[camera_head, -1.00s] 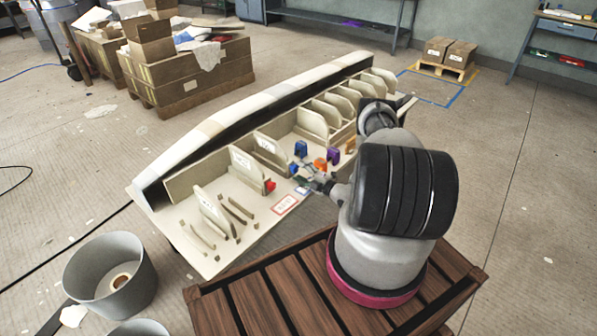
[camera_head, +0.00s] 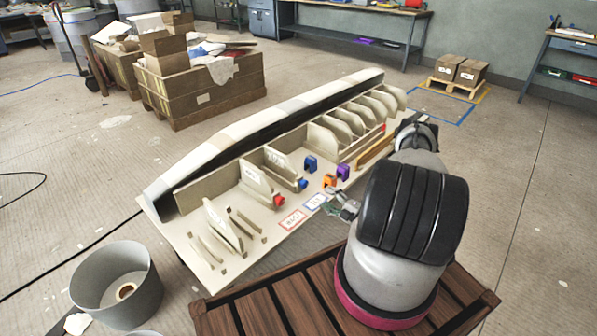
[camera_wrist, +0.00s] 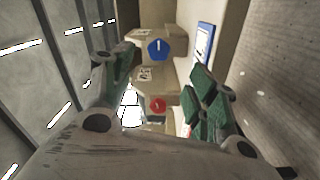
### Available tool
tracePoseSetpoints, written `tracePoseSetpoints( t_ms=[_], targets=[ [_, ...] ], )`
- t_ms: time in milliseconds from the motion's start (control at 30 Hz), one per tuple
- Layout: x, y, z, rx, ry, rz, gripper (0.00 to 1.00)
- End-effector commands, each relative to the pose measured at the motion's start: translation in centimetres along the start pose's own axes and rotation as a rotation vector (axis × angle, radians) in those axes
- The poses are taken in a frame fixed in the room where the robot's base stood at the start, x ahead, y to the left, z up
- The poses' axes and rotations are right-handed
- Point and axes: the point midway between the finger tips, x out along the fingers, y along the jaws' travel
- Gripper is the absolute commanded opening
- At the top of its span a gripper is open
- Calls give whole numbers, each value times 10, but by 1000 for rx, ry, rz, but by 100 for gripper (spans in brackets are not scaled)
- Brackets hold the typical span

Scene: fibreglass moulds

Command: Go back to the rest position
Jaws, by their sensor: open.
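My gripper (camera_head: 345,207) is near the front edge of the pale mould board (camera_head: 205,263), beside the blue-edged label card (camera_head: 315,202). In the wrist view, its two green-padded fingers are spread apart with nothing between them (camera_wrist: 160,88). My arm is bent over the slatted wooden deck and partly hides the right end of the board.
Blue (camera_head: 310,164), orange (camera_head: 329,181), purple (camera_head: 343,172) and red (camera_head: 279,201) blocks stand on the board among upright ribs. A red-edged card (camera_head: 292,220) lies at its front. A grey bucket (camera_head: 115,290) is at lower left. Crates (camera_head: 205,95) stand behind.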

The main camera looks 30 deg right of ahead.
Motion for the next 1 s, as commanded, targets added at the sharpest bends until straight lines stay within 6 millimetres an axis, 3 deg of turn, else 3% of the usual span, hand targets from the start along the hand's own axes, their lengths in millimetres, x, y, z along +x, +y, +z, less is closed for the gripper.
tracePoseSetpoints(
  t_ms=[200, 367, 467, 633, 733, 867, 1000],
  targets=[
    [0, 0, 0, -23, 0, 0, 58],
    [-2, -8, -3, -190, 15, -32, 58],
    [-11, -25, -25, -329, 92, -85, 58],
    [-44, -50, -86, -543, 306, -157, 58],
    [-65, -34, -117, -741, 495, -161, 58],
    [-85, -1, -143, -968, 719, -125, 58],
    [-105, 46, -164, -1221, 975, -44, 58]
  ],
)
